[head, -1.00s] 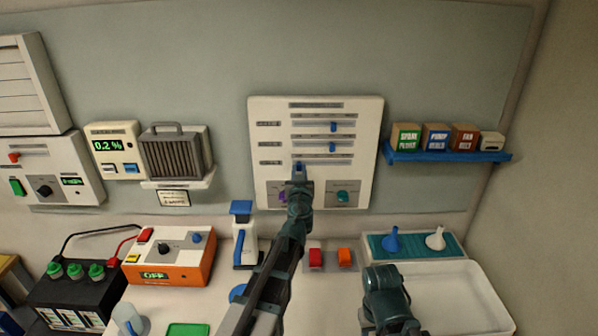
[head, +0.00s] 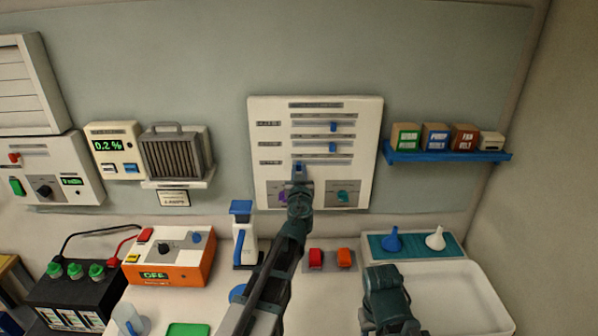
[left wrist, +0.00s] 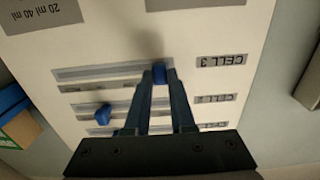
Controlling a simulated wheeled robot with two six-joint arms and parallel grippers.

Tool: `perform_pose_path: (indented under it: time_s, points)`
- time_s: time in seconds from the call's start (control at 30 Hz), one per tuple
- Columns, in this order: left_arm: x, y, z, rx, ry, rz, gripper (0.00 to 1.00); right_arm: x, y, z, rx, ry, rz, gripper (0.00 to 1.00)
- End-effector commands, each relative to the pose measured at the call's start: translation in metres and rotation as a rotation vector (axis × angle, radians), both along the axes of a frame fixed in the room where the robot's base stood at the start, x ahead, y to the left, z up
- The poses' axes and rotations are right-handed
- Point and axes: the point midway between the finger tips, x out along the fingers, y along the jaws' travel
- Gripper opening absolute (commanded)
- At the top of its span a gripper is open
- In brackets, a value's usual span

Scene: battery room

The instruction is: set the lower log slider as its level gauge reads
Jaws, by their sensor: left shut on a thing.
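A white log panel (head: 370,150) on the wall carries three slider tracks. The lower slider's blue knob (head: 298,166) is near the left end of its track (head: 330,161). My left gripper (head: 298,174) is shut on this knob. In the left wrist view, the picture is turned over and the knob (left wrist: 160,72) sits between the fingertips (left wrist: 160,80), on the row labelled CELL 3 (left wrist: 222,61). The upper knob (head: 333,127) and middle knob (head: 333,147) stand further right. I cannot make out a level gauge reading.
A black battery (head: 70,298) with green caps stands at lower left, beside an orange charger (head: 170,257). A blue-and-white bottle-like tool (head: 243,235) stands below the panel. A blue shelf with boxes (head: 448,157) is at right. My right arm (head: 388,295) is over a white tray (head: 480,290).

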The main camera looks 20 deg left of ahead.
Motion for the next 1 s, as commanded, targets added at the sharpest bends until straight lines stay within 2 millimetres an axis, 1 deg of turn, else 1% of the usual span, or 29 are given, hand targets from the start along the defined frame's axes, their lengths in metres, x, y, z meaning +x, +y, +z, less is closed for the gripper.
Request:
perform_pose_path:
  time_s: [0.4,0.47,0.53,0.7,0.77,1.0]
  points:
    - [0.001,-0.002,0.000,0.000,0.000,-0.001,0.00,0.000,0.000,0.000,0.000,0.000,0.000,0.50]
    - [0.003,-0.007,0.000,0.000,0.000,-0.002,0.00,0.000,0.000,0.000,0.000,0.000,0.000,0.50]
    - [0.006,-0.017,0.000,0.000,0.000,-0.003,0.00,0.000,0.000,0.000,0.000,0.000,0.000,0.50]
    - [0.014,-0.045,0.000,0.000,-0.001,-0.004,0.00,0.000,0.000,0.000,0.000,0.000,0.000,0.50]
    - [0.015,-0.049,0.000,0.001,-0.002,-0.002,0.00,0.000,0.000,0.000,0.000,0.000,0.000,0.50]
    - [0.014,-0.048,0.000,0.001,-0.002,0.000,0.00,0.000,0.000,0.000,0.000,0.000,0.000,0.50]
